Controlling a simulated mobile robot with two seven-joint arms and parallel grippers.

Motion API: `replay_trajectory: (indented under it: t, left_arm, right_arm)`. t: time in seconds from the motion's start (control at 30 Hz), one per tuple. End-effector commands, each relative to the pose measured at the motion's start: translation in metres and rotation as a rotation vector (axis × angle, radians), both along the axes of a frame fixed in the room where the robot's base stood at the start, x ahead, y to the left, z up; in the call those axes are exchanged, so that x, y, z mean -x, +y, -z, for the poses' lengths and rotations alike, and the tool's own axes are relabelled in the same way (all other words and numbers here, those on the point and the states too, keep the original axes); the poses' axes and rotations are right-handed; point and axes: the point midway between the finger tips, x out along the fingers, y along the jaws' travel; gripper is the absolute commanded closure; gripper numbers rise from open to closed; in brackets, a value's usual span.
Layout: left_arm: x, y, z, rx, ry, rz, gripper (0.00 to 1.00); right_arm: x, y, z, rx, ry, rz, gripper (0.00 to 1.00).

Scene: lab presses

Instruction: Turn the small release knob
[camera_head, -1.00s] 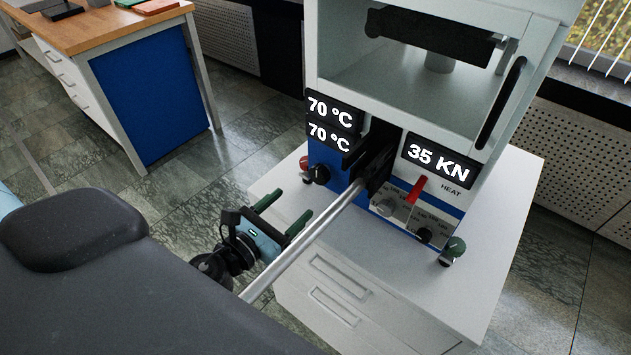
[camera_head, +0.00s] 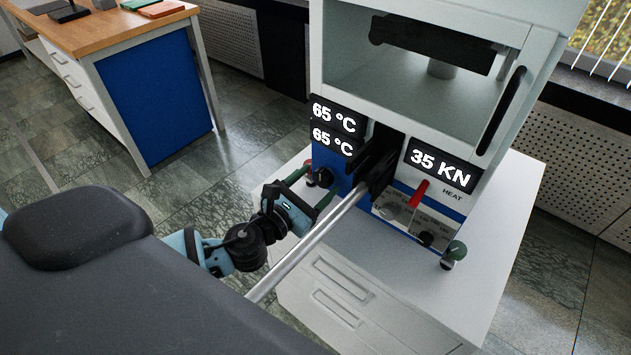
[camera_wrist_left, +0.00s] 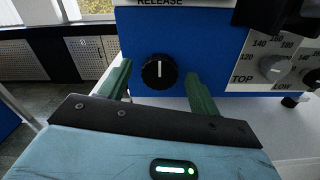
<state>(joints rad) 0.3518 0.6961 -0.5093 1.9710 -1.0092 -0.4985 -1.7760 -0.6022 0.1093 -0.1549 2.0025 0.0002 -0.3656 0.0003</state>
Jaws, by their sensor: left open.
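The small release knob (camera_wrist_left: 159,71) is black and round with a white mark. It sits on the blue press front under the word RELEASE in the left wrist view. In the head view the knob (camera_head: 323,178) shows at the lower left of the press. My left gripper (camera_head: 312,186) is open, with its green fingers pointing at the press front. In the left wrist view the left gripper (camera_wrist_left: 158,78) has one finger on each side of the knob in the picture, and I cannot tell whether either touches it.
A long metal lever (camera_head: 310,240) slants from the press close beside my left gripper. A red switch (camera_head: 419,193) and other dials are on the right of the press. A desk (camera_head: 120,30) stands at the far left.

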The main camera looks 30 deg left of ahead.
Motion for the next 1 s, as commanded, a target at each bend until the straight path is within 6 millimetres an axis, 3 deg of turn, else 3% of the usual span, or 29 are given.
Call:
replay_trajectory:
  t: [0.4,0.73,1.0]
  left_arm:
    - [-0.0065,-0.0014,0.0004,0.001,0.001,0.001,0.39]
    - [-0.0064,-0.0012,0.0003,0.001,0.001,0.001,0.82]
    - [-0.0064,-0.0011,0.0,0.027,0.004,0.0,0.82]
  right_arm:
    - [-0.0001,-0.0004,-0.0001,0.001,0.0,0.0,0.64]
    - [-0.0021,-0.0005,-0.0003,0.001,-0.004,0.0,0.64]
    - [-0.0054,-0.0006,-0.0014,0.002,-0.01,0.0,0.64]
